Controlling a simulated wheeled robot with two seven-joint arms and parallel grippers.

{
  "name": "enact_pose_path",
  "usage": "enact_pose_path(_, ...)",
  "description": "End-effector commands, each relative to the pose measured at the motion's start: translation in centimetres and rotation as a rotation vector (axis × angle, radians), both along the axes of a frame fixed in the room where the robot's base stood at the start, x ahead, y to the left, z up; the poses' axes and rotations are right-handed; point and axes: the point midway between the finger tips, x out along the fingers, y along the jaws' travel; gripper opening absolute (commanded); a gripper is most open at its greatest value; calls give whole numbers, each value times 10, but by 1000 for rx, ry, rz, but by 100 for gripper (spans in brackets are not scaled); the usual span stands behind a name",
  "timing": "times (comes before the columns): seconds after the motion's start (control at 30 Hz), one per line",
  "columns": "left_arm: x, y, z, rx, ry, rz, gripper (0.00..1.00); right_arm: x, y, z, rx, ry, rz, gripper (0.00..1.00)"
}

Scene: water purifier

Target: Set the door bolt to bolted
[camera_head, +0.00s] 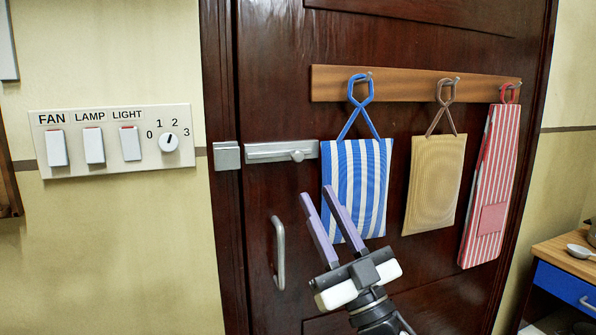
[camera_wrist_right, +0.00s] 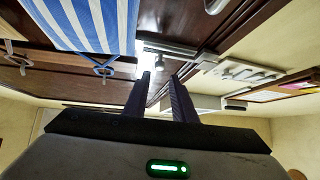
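The silver door bolt (camera_head: 265,152) is mounted level on the dark wooden door, with its round knob (camera_head: 297,155) near the right end. The square metal keeper (camera_head: 227,156) sits on the door frame to its left, and a narrow gap shows between the two. My right gripper (camera_head: 318,194) is open and empty, its purple-grey fingers pointing up, below and slightly right of the knob and apart from it. The fingers also show in the wrist view (camera_wrist_right: 159,78), with a gap between them. My left gripper is not in view.
A blue-striped bag (camera_head: 357,185) hangs just right of the bolt, close to my right fingers. A tan bag (camera_head: 434,185) and a red-striped cloth (camera_head: 490,185) hang farther right. The door handle (camera_head: 279,253) is below the bolt. A switch panel (camera_head: 110,140) is on the left wall.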

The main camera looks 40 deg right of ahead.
Motion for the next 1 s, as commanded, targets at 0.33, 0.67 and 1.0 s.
enact_pose_path(0.33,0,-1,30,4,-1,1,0,37,-5,45,-2,-5,0,24)
enact_pose_path(0.67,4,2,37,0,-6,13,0,69,-9,71,-2,-2,-1,24)
enact_pose_path(1.0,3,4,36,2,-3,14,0,72,-9,72,-1,0,-1,24)
